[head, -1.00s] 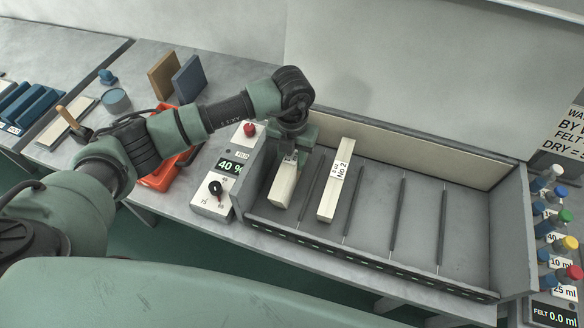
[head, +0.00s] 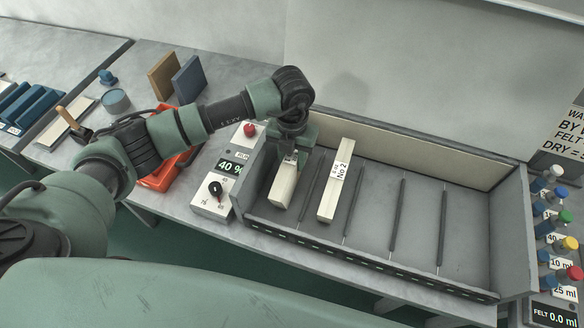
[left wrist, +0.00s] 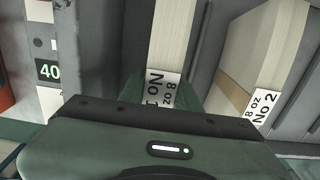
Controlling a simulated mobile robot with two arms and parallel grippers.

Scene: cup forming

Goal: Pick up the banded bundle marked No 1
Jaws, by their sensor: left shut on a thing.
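The cream bundle marked No 1 (head: 285,184) lies in the leftmost bay of the grey divided tray (head: 376,268). Its label reads "No 1" and "8 oz" in the left wrist view (left wrist: 161,88). My left gripper (head: 291,157) is over the bundle from above, shut on it at its labelled part. In the left wrist view its fingers are on both sides of the label. A second bundle, No 2 (head: 335,187), lies in the bay to the right, apart from my gripper. My right gripper is not in view.
A control box (head: 215,187) with a red button, a knob and a 40 % display stands left of the tray. Thin dividers (head: 395,215) separate the empty bays at right.

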